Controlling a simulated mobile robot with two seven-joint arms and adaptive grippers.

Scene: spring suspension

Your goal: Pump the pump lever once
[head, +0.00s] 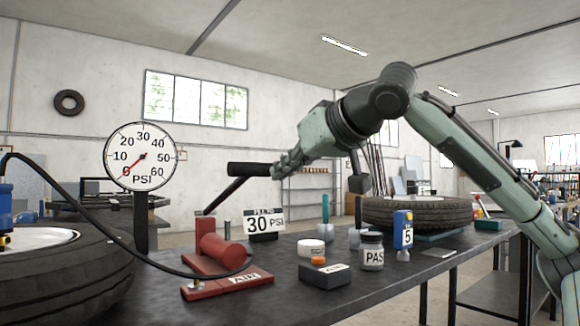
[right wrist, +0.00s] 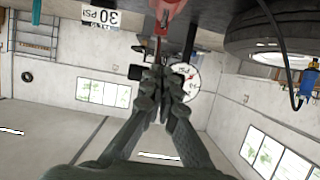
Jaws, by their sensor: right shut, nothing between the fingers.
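The red pump (head: 222,250) stands on the dark bench, with a plate marked AIR. Its lever (head: 222,195) slants up to a black handle (head: 248,169), so the lever is raised. My right gripper (head: 279,168) is shut and empty at the right end of the handle; I cannot tell whether it touches. In the right wrist view, which is upside down, the shut fingers (right wrist: 162,80) overlap the handle area, and the red lever (right wrist: 157,48) shows beyond them. The round PSI gauge (head: 143,157) has its red needle near 0. My left gripper is not in view.
A 30 PSI sign (head: 264,223) stands behind the pump. Tires lie at left (head: 75,280) and right (head: 420,212). A black hose (head: 110,235) crosses the pump.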

